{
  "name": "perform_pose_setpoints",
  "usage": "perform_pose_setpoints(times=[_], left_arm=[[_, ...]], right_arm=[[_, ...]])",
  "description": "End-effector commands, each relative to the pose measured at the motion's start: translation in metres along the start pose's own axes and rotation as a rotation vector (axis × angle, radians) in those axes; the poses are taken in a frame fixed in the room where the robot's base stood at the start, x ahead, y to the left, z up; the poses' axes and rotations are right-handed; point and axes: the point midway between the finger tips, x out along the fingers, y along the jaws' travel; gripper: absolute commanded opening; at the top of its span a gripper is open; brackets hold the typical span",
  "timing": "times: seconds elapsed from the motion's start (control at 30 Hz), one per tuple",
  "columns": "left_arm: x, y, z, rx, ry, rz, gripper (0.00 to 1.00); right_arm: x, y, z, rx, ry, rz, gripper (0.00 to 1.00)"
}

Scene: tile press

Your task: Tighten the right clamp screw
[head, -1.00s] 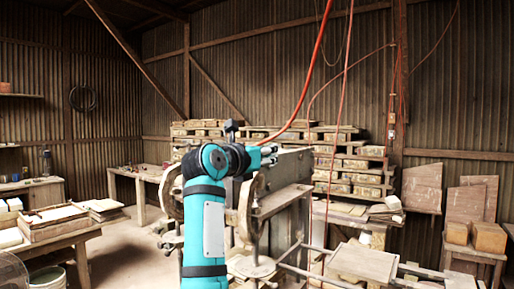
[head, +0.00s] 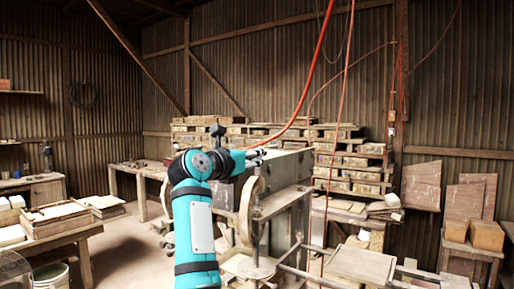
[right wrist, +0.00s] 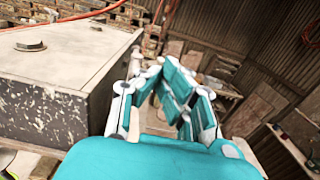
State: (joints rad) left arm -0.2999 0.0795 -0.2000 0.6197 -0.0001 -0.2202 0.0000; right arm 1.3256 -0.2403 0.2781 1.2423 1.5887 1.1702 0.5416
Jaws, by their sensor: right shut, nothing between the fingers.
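The tile press is a worn grey metal block (head: 285,165) with round wheels, in the middle of the head view. In the right wrist view its dark, scuffed block (right wrist: 60,100) fills the left side. A small metal fitting (right wrist: 30,46) sits on its top; I cannot tell whether this is a clamp screw. The right clamp screw cannot be made out clearly in either view. My right gripper (head: 257,157) is shut and empty, near the block's upper left in the head view. It also shows in the right wrist view (right wrist: 170,80), right of the block. My left gripper is not in view.
A handwheel (head: 251,205) stands close to my right arm. A red hose (head: 313,70) hangs down above the press. Stacked tiles (head: 345,160) fill shelves behind it. A table with a tray (head: 55,222) stands at left, with open floor between it and the press.

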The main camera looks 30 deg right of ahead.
Motion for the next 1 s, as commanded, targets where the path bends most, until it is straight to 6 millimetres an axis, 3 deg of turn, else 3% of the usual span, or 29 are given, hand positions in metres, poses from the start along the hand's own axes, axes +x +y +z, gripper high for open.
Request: perform_pose_setpoints(times=[0.13, 0.63, 1.0], left_arm=[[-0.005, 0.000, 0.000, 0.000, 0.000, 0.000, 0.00], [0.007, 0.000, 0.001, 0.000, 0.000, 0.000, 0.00], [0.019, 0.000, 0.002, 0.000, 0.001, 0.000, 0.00]], right_arm=[[0.002, 0.006, -0.004, -0.006, 0.007, 0.000, 0.00], [0.000, -0.007, -0.004, -0.003, 0.006, -0.001, 0.00], [-0.035, -0.007, -0.004, -0.002, 0.004, 0.001, 0.00]])
